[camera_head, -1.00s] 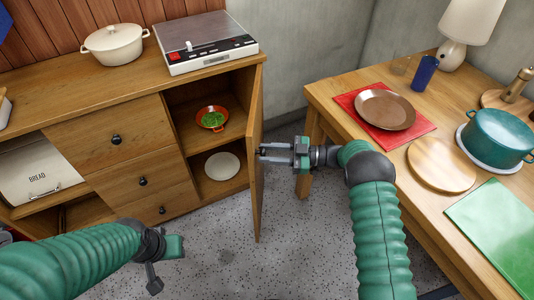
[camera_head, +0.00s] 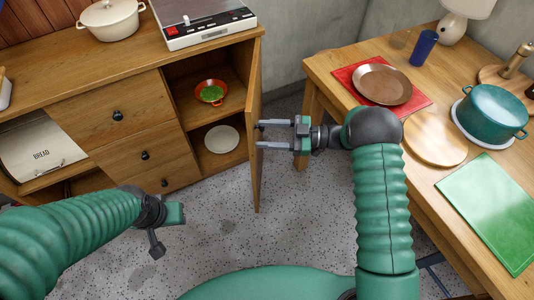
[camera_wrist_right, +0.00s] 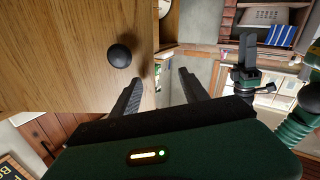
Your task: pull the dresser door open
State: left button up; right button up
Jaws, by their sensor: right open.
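The dresser door (camera_head: 254,150) stands swung wide open, seen nearly edge-on at the right end of the dresser (camera_head: 90,85). In the right wrist view, the door's wooden face (camera_wrist_right: 60,50) fills the left side, with a round black knob (camera_wrist_right: 119,55) on it. My right gripper (camera_head: 259,134) is open and empty, its fingertips close to the door's outer side; I cannot tell whether they touch it. In the wrist view its fingers (camera_wrist_right: 158,85) are apart, right of the knob and not around it. My left gripper (camera_head: 168,232) is low in front of the drawers; its jaw state is unclear.
Inside the dresser are a red bowl of greens (camera_head: 211,92) and a white plate (camera_head: 222,139). A pot (camera_head: 110,20) and a record player (camera_head: 203,22) stand on top. The table (camera_head: 420,190) with dishes stands close to my right arm. The speckled floor between is clear.

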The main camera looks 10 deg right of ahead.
jog(key=s+a+p, duration=0.1)
jog(key=s, duration=0.9)
jog(key=shift+s+a+r+p, duration=0.15)
jog(key=shift+a+r+p, duration=0.1)
jog(key=shift+r+p, duration=0.2)
jog(key=shift+c, duration=0.4)
